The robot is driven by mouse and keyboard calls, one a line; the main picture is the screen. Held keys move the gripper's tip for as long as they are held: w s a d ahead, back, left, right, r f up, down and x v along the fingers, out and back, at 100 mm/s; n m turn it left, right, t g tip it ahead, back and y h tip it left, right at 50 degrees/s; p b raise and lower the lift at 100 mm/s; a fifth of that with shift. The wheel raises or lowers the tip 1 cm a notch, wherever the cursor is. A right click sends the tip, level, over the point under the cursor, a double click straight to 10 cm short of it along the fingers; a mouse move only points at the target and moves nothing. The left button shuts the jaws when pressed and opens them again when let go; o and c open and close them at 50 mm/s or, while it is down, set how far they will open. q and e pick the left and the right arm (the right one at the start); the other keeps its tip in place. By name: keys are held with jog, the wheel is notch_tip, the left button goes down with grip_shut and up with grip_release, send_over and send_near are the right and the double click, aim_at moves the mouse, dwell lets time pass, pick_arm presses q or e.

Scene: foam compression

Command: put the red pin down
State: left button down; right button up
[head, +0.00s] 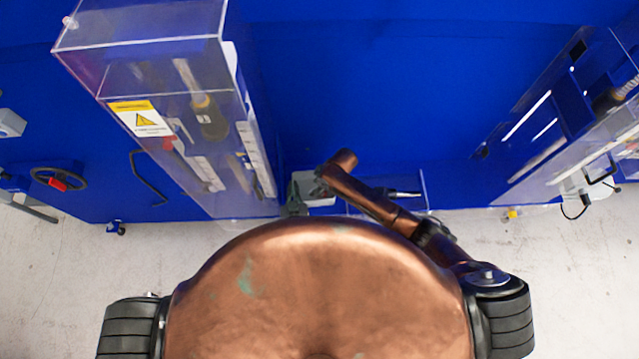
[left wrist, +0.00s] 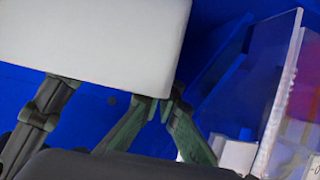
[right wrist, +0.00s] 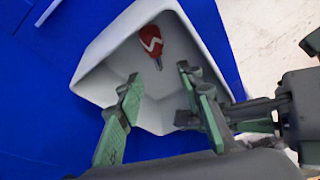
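The red pin (right wrist: 151,42), red with a white mark and a metal tip, is inside the white bin (right wrist: 110,50), against its inner wall, in the right wrist view. My right gripper (right wrist: 160,85) is open. Its two green fingers reach over the bin, apart from each other, with the pin beyond their tips and nothing between them. My left gripper (left wrist: 161,102) has its fingertips together at the edge of the white bin (left wrist: 100,40) and appears shut on its wall. In the head view the bin (head: 316,190) is mostly hidden by my arm, and the pin is not visible.
A blue table surface (head: 330,90) lies around the bin. A clear case (head: 140,70) with tools and a yellow warning label stands at the left. Another clear case (head: 560,110) is at the right. A clear-walled tray (head: 413,183) sits right of the bin.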

aim_at(327, 193)
jog(key=v, duration=1.2)
pick_arm(q)
jog(key=c, duration=2.6)
grip_release()
jog(key=shift+c, duration=0.2)
jog(key=o, duration=0.6)
jog(key=shift+c, duration=0.2)
jog(key=v, duration=1.2)
jog(key=shift+s+f, duration=0.1)
pick_arm(e)
jog(key=shift+f, duration=0.1)
